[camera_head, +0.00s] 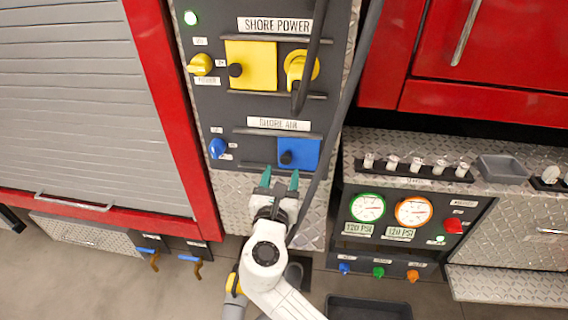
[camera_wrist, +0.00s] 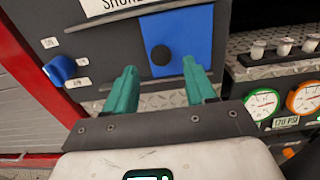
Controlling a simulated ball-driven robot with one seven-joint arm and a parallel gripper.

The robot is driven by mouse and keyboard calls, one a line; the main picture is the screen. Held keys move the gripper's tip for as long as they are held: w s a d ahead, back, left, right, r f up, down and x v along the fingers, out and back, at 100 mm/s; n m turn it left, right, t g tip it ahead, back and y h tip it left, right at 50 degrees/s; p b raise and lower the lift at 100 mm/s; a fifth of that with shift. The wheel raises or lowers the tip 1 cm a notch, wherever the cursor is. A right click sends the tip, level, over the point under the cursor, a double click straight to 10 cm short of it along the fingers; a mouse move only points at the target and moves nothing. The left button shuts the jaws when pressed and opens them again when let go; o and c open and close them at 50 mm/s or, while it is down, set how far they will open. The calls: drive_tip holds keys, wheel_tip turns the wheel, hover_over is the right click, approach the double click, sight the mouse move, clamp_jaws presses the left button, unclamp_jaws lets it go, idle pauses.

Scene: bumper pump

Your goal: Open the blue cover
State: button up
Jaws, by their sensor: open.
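The blue cover (camera_head: 300,153) is a flat square panel with a dark round knob (camera_head: 286,157) on its left side. It sits under the SHORE AIR label (camera_head: 278,123) on the dark panel. In the wrist view the blue cover (camera_wrist: 184,40) is straight ahead, with its knob (camera_wrist: 161,55) near its left edge. My gripper (camera_head: 280,180) has teal fingers and is just below the cover. The fingers are apart with nothing between them. In the wrist view my gripper (camera_wrist: 158,78) has its fingertips near the cover's lower edge; whether they touch it I cannot tell.
A blue rotary switch (camera_head: 217,148) is left of the cover. Above are a yellow cover (camera_head: 252,65) and a yellow plug (camera_head: 299,68). A dark cable (camera_head: 340,110) runs down just right of the cover. Gauges (camera_head: 368,207) stand at lower right. A grey shutter (camera_head: 85,105) is at left.

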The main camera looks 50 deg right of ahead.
sight(284, 160)
drive_tip(key=shift+x, duration=2.2)
clamp_jaws()
